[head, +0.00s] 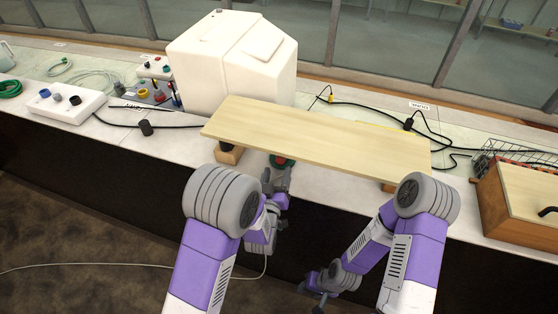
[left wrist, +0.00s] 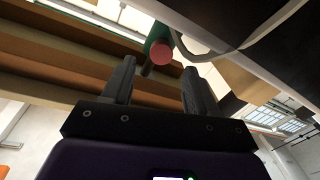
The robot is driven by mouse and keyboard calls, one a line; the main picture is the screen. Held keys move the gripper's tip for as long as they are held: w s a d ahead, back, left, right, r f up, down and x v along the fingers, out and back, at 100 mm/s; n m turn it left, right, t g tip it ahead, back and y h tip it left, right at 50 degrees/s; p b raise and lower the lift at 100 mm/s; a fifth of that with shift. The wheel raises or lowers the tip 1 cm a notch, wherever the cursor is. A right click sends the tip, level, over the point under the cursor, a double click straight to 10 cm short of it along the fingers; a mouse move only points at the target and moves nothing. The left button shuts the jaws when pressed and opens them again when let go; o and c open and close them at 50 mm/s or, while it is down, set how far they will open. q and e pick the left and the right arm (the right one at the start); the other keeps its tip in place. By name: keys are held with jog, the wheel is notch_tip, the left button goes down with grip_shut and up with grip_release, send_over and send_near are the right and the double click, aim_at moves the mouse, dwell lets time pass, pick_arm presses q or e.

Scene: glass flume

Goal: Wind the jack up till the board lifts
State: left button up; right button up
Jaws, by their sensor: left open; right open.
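The pale wooden board (head: 320,135) lies across the bench, its left part above a wooden block (head: 229,156) and its right end by another block (head: 389,187). Under its front edge a small green and red part (head: 283,162), seemingly of the jack, shows; the board hides the rest. My left gripper (head: 274,180) is open just in front of it, below the board. In the left wrist view a green piece with a round red end (left wrist: 161,52) appears beyond and between the open fingers (left wrist: 158,80), not gripped. My right gripper (head: 316,292) is open, low in front of the bench, away from the board.
A large white tank (head: 232,62) stands behind the board. A white box with knobs (head: 72,104) and cables lie to the left. A wooden box (head: 520,200) and a wire rack (head: 500,158) stand at the right. The floor before the bench is clear except for a thin cable.

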aim_at(280, 161)
pick_arm(q)
jog(key=shift+w+d, duration=0.2)
jog(key=shift+w, duration=0.85)
jog(key=shift+w+d, duration=0.15)
jog(key=shift+w, duration=0.9)
jog(key=shift+f, duration=0.1)
jog(key=shift+c, duration=0.3)
jog(key=c, duration=1)
